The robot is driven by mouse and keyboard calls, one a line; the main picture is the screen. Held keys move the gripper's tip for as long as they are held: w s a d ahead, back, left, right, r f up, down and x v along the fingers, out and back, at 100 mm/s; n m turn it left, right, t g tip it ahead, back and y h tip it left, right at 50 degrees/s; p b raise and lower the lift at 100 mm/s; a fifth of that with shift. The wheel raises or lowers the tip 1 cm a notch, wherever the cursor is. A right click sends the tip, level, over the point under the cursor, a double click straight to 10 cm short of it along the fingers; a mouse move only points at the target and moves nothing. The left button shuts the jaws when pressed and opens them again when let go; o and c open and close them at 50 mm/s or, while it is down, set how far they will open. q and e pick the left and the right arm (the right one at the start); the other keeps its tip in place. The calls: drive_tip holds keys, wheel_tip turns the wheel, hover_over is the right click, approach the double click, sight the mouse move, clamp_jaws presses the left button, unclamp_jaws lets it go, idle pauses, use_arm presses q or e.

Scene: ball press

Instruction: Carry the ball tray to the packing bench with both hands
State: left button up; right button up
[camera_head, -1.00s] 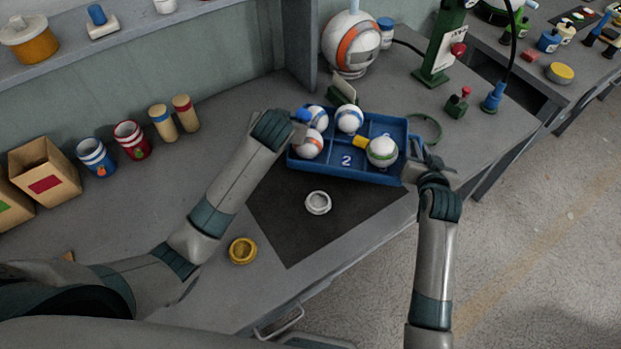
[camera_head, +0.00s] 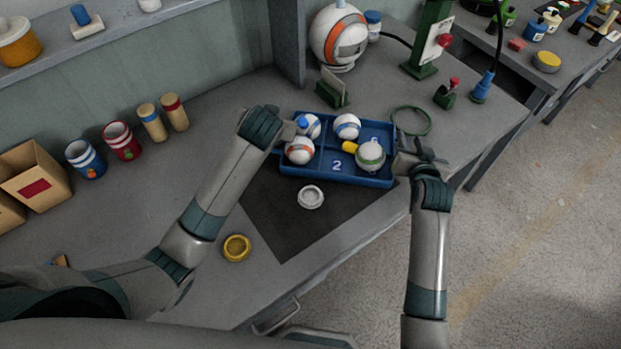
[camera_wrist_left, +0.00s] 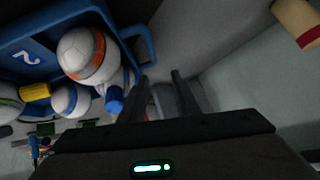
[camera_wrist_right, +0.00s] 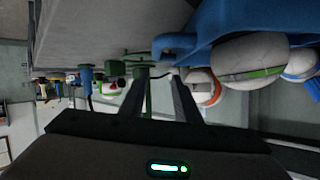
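The blue ball tray (camera_head: 335,177) is on the grey bench (camera_head: 130,220), partly over a dark mat (camera_head: 290,225). It holds several white balls, one with orange bands (camera_head: 300,151) and one with green (camera_head: 370,156), plus small blue and yellow pieces. My left gripper (camera_wrist_left: 160,80) is open by the tray's left end; the blue handle (camera_wrist_left: 147,45) lies just beyond its fingertips.
A white ring (camera_head: 311,196) and a yellow ring (camera_head: 236,248) lie in front. A green stand (camera_head: 332,92), large ball (camera_head: 339,38) and green press (camera_head: 424,55) stand behind. Another bench (camera_head: 535,75) is at upper right, past a gap. Floor (camera_head: 530,220) is clear at right.

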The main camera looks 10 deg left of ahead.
use_arm(q)
drive_tip(key=v, duration=0.9)
drive_tip(key=shift+s+r, duration=0.15)
drive_tip(key=shift+s, duration=0.1)
use_arm(e)
drive_tip(key=shift+s, duration=0.1)
drive_tip(key=v, duration=1.1)
drive_tip(key=shift+s+r, duration=0.2)
drive_tip(key=shift+s, duration=0.15)
